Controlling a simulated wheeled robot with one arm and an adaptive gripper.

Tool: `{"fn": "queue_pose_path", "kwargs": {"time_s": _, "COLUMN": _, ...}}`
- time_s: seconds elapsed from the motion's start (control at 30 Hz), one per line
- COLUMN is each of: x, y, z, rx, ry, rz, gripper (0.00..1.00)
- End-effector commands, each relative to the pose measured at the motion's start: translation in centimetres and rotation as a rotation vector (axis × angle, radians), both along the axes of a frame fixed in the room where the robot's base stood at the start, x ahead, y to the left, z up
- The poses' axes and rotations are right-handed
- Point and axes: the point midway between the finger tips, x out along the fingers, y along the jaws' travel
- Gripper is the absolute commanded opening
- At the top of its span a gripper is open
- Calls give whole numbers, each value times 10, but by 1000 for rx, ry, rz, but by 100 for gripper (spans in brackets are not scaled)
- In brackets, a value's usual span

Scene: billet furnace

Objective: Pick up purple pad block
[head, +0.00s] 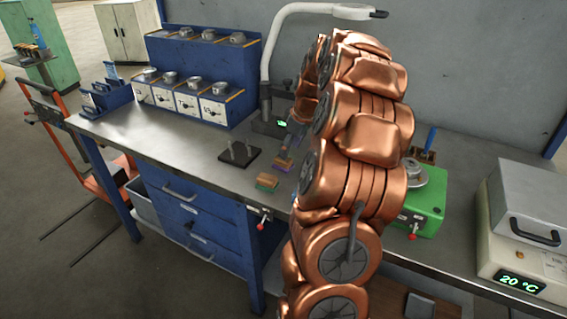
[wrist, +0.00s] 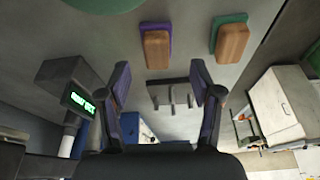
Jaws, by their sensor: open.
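The purple pad block is a wooden block on a purple pad. In the wrist view the block (wrist: 156,47) lies on the worktop above the fingertips in the picture, roughly in line with the gap between the fingers. In the head view the block (head: 284,166) shows just left of my copper arm, partly covered. My gripper (wrist: 164,80) is open and empty, with its two dark fingers apart and not touching the block. In the head view my gripper is mostly hidden behind my arm.
A similar green pad block (head: 267,181), also in the wrist view (wrist: 230,40), lies beside the purple one. A dark stand with pegs (head: 239,154) is left of them. A small box with a green display (head: 270,124) stands behind. The worktop left of the stand is clear.

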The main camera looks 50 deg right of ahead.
Motion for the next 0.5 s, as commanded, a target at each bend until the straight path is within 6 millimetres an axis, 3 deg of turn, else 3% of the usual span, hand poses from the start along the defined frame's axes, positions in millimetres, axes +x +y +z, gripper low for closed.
{"fn": "queue_pose_path", "kwargs": {"time_s": 0.5, "x": 20, "y": 0, "z": -39, "rx": 5, "ry": 4, "rz": 0, "gripper": 65}}
